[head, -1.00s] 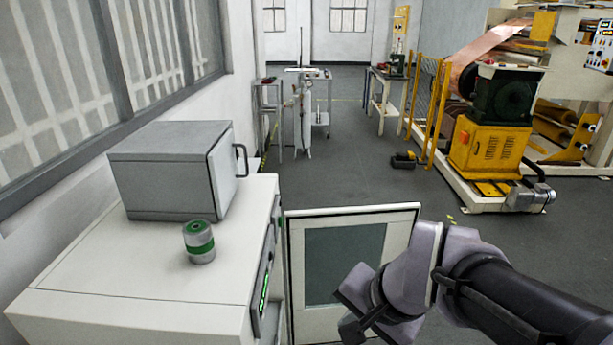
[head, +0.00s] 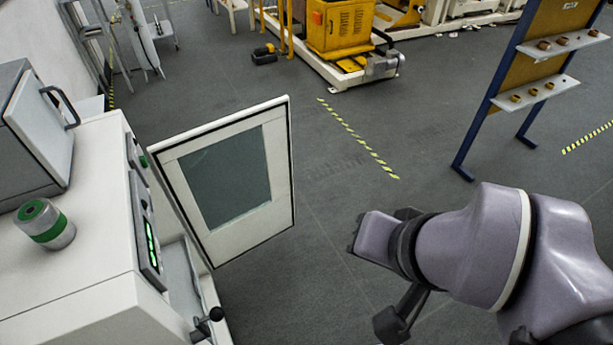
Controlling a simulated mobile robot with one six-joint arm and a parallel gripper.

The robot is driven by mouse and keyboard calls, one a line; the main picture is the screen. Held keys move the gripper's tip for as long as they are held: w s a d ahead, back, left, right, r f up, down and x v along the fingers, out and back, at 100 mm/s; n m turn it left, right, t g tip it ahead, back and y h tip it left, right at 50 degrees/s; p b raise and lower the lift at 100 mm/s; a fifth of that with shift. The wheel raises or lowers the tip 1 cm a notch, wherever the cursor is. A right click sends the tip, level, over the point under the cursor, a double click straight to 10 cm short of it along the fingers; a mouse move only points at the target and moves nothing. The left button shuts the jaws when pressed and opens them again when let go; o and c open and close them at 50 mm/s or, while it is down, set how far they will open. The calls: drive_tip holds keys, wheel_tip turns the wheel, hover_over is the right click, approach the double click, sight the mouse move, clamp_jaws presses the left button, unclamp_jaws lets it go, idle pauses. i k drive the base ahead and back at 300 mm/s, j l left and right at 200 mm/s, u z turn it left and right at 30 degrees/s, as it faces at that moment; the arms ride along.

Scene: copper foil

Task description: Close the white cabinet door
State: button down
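The white cabinet (head: 70,270) stands at the left in the head view. Its door (head: 275,165), white-framed with a dark grey window, stands wide open, swung out from the cabinet's front toward the right. A black knob on a short lever (head: 210,318) shows at the lower edge of the cabinet front. My arm reaches in from the lower right. Its end is to the right of the door, apart from it, over bare floor.
A grey box with a handle (head: 40,130) and a green-and-grey cylinder (head: 45,224) sit on the cabinet top. A blue-legged rack (head: 490,100) stands at the upper right, yellow machinery (head: 338,30) at the back. The grey floor (head: 330,210) between door and rack is clear.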

sight(230, 240)
drive_tip(key=i+l, duration=0.3)
drive_tip(key=i, duration=0.15)
drive_tip(key=i+l+z, duration=0.15)
drive_tip(key=i, duration=0.35)
drive_tip(key=i+l, duration=0.35)
drive_tip(key=i, duration=0.15)
drive_tip(key=i+l+z, duration=0.15)
drive_tip(key=i, duration=0.3)
drive_tip(key=i+l, duration=0.2)
drive_tip(key=i, duration=0.3)
drive_tip(key=i+j+u, duration=0.2)
drive_tip(key=i+u, duration=0.65)
drive_tip(key=i+l+u, duration=0.1)
drive_tip(key=i+u, duration=0.3)
drive_tip(key=i+l+u, duration=0.3)
drive_tip(key=i+u, duration=0.15)
drive_tip(key=i+l+u, duration=0.85)
drive_tip(key=l+u, duration=0.1)
drive_tip(key=u, duration=2.45)
drive_tip(key=i+j+z, duration=0.15)
drive_tip(key=z, duration=0.2)
drive_tip(key=i, duration=0.05)
